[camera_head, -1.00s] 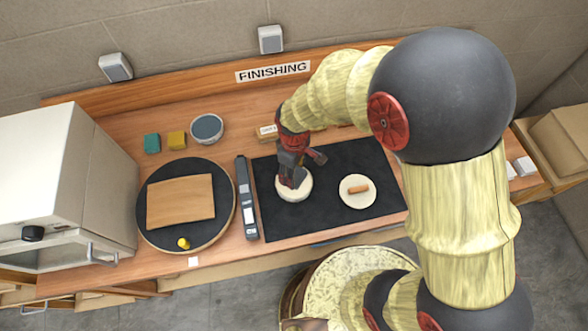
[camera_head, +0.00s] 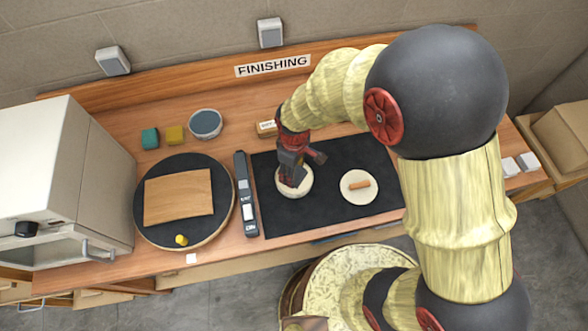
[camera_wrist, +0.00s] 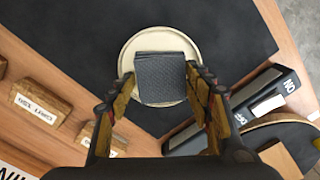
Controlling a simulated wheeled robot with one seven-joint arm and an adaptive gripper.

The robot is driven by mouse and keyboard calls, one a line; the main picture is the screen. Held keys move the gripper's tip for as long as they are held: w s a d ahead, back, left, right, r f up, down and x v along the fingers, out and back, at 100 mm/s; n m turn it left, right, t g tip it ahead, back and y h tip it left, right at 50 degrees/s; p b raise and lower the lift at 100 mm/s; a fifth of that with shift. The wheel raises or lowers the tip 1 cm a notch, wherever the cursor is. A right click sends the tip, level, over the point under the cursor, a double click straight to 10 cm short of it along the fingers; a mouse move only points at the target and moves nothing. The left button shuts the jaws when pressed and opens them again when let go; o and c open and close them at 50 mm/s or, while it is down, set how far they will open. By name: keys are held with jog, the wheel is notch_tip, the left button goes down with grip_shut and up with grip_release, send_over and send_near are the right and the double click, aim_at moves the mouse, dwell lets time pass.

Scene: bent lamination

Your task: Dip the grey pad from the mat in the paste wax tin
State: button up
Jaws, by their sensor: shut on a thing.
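The grey pad (camera_wrist: 161,78) is a dark, ribbed square block over a round cream dish (camera_wrist: 128,58) on the black mat (camera_head: 330,207). My gripper (camera_wrist: 163,88) has its fingers on either side of the pad and is shut on it. In the head view my gripper (camera_head: 291,180) points down at the left dish (camera_head: 305,189), and its fingers hide the pad. I cannot tell whether the pad still touches the dish. A round container (camera_head: 205,123) with blue-grey contents stands at the back left; no label shows on it, so I cannot confirm it is the paste wax tin.
A dark strip (camera_head: 243,195) lies left of the mat. Further left, a round black board (camera_head: 151,232) carries a wooden sheet (camera_head: 179,197) and a yellow knob.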

jog(key=shift+f+b, duration=0.3)
jog(key=shift+f, duration=0.3)
dwell(1.3)
jog(key=shift+r, duration=0.15)
jog(key=shift+r+p, duration=2.55)
jog(key=shift+r, duration=0.9)
jog(key=shift+f, duration=0.1)
